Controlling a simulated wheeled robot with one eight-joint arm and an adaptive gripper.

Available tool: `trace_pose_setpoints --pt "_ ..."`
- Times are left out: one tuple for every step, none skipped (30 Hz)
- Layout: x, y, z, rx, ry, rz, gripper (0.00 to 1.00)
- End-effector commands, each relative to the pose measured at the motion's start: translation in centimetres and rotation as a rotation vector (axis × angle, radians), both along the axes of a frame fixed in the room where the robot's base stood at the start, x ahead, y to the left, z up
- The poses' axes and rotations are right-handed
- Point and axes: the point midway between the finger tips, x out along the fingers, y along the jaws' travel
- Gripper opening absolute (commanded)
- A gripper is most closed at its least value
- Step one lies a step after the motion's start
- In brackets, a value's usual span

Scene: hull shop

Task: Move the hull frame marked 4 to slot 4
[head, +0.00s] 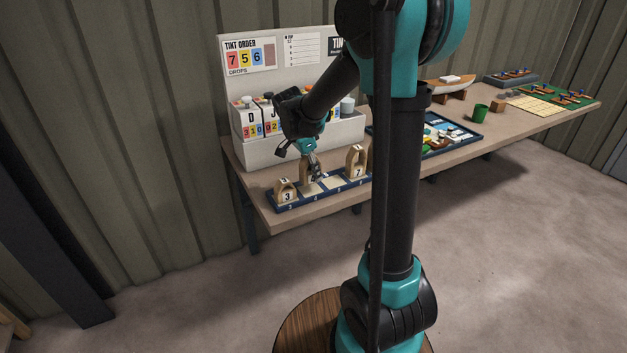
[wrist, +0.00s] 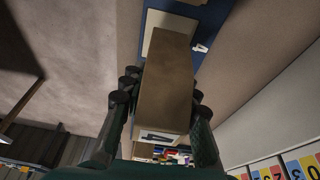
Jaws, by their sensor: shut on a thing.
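My gripper (head: 316,172) is shut on a wooden hull frame, with one finger on each side of it. The blue slot rack (head: 289,208) lies on the near left of the bench. The held frame is over or at the rack's second position from the left; whether it touches the rack is unclear. A frame marked 3 (head: 286,184) stands at the rack's left end, and a taller frame marked 7 (head: 349,162) stands toward its right.
A pale tint stand (head: 263,154) with bottles and number cards is close behind the rack. A pale empty pad (head: 334,183) shows between the gripper and the frame marked 7. Farther right are a blue tray (head: 471,137) of parts and a green cup (head: 480,111).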

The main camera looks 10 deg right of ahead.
Motion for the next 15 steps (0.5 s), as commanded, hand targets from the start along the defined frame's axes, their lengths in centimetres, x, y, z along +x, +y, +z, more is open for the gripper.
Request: trace_pose_setpoints --pt "0.0 0.0 -0.6 0.000 0.000 0.000 0.00" --pt "0.0 0.0 -1.0 0.000 0.000 0.000 0.00" --pt "0.0 0.0 -1.6 0.000 0.000 0.000 0.00" --pt "0.1 0.0 -2.0 0.000 0.000 0.000 0.00" --pt "0.1 0.0 -2.4 0.000 0.000 0.000 0.00" --pt "0.0 0.0 -2.9 0.000 0.000 0.000 0.00" --pt "0.0 0.0 -3.1 0.000 0.000 0.000 0.00" --pt "0.0 0.0 -3.3 0.000 0.000 0.000 0.00" --pt "0.0 0.0 -3.5 0.000 0.000 0.000 0.00" --pt "0.0 0.0 -3.5 0.000 0.000 0.000 0.00" --pt "0.0 0.0 -3.5 0.000 0.000 0.000 0.00" --pt "0.0 0.0 -3.5 0.000 0.000 0.000 0.00" --pt "0.0 0.0 -3.5 0.000 0.000 0.000 0.00" --pt "0.0 0.0 -3.5 0.000 0.000 0.000 0.00" --pt "0.0 0.0 -3.5 0.000 0.000 0.000 0.00"
